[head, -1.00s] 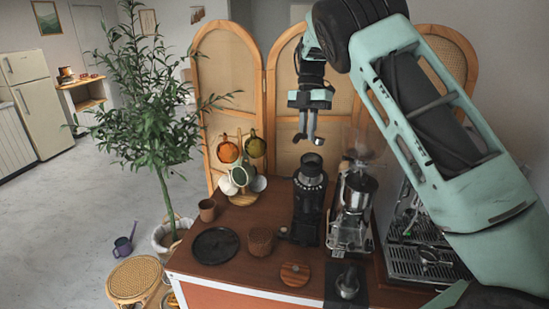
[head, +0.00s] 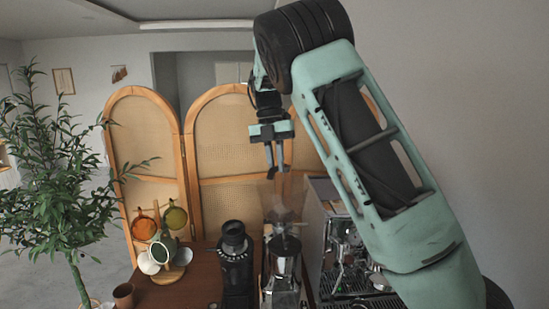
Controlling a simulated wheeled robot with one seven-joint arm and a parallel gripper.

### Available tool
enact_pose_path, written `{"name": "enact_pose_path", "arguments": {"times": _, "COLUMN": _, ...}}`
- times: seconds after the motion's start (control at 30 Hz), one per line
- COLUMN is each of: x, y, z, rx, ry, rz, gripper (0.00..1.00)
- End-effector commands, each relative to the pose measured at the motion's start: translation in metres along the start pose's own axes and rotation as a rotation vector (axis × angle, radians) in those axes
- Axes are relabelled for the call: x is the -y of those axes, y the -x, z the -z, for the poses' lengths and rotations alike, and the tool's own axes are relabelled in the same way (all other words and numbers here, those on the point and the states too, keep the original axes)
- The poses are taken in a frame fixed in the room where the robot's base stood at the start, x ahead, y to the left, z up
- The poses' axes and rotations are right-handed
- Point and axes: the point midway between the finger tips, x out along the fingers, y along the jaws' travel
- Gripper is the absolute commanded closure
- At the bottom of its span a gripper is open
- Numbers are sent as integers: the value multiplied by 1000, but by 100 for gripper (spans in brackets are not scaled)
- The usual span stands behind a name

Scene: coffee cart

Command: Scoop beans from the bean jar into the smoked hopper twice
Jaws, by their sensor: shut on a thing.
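My gripper (head: 276,165) hangs fingers-down in the head view, at upper middle. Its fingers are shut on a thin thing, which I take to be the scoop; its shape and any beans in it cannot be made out. Just below the fingertips is a see-through, brownish hopper (head: 287,197) on a silver grinder (head: 283,270). I cannot tell whether the fingers overlap it in depth. A black grinder (head: 236,275) with a dark, round top stands to its left. No bean jar can be made out in the present view.
A mug tree with several cups (head: 161,253) and a brown cup (head: 123,296) stand left on the wooden counter (head: 185,290). An espresso machine (head: 345,255) is at right. A folding screen (head: 230,140) stands behind. A plant (head: 60,190) is at far left.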

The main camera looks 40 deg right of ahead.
Motion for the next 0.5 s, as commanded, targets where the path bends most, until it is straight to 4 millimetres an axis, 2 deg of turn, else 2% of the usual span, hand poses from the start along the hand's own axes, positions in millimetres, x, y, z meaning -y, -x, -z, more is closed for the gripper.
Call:
{"name": "enact_pose_path", "arguments": {"times": 0.43, "x": 4, "y": -11, "z": -1, "rx": 1, "ry": -8, "rz": -244, "gripper": 100}}
{"name": "enact_pose_path", "arguments": {"times": 0.5, "x": 6, "y": -15, "z": -1, "rx": 0, "ry": -16, "rz": -348, "gripper": 100}}
